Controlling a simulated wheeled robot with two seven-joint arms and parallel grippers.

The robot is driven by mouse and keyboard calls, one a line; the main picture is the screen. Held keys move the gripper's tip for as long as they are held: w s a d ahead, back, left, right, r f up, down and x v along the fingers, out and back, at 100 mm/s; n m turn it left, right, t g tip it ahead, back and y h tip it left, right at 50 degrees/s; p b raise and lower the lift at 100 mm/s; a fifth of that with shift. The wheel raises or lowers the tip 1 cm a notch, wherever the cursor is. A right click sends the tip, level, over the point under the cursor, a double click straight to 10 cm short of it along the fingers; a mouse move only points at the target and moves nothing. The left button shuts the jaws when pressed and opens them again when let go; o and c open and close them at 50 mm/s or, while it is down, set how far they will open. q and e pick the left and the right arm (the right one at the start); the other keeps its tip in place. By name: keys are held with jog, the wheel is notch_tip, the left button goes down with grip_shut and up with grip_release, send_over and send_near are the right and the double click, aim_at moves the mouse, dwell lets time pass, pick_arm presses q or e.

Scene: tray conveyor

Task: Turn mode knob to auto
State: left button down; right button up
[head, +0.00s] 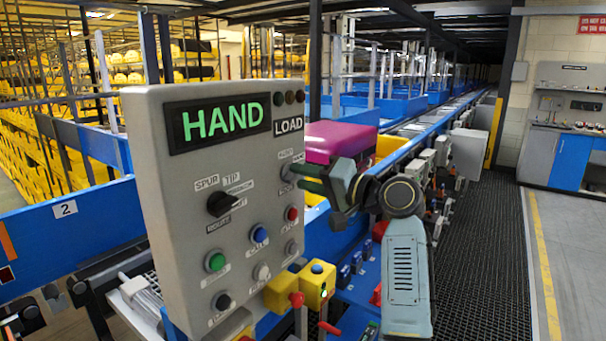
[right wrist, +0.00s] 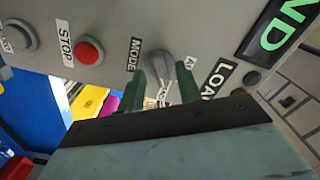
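A grey control panel (head: 225,290) stands at the centre left of the head view, and its green display (head: 222,122) reads HAND. The mode knob (head: 286,174) is on its right side, partly hidden by my right gripper (head: 303,179). In the right wrist view the grey mode knob (right wrist: 159,66) sits beside the MODE label (right wrist: 134,55). The two green fingers of my right gripper (right wrist: 162,88) are apart, one on each side of the knob, with some gap showing. Contact with the knob cannot be told. My left gripper is not seen.
Close to the mode knob are a red STOP button (right wrist: 89,51) and a LOAD label (head: 288,124). A black route selector (head: 222,204) and several buttons fill the panel. A magenta box (head: 335,140) lies behind, by the blue conveyor (head: 432,130).

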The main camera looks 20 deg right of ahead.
jog(key=shift+w+a, duration=0.3)
jog(key=shift+w, duration=0.1)
jog(key=shift+c, duration=0.2)
grip_shut()
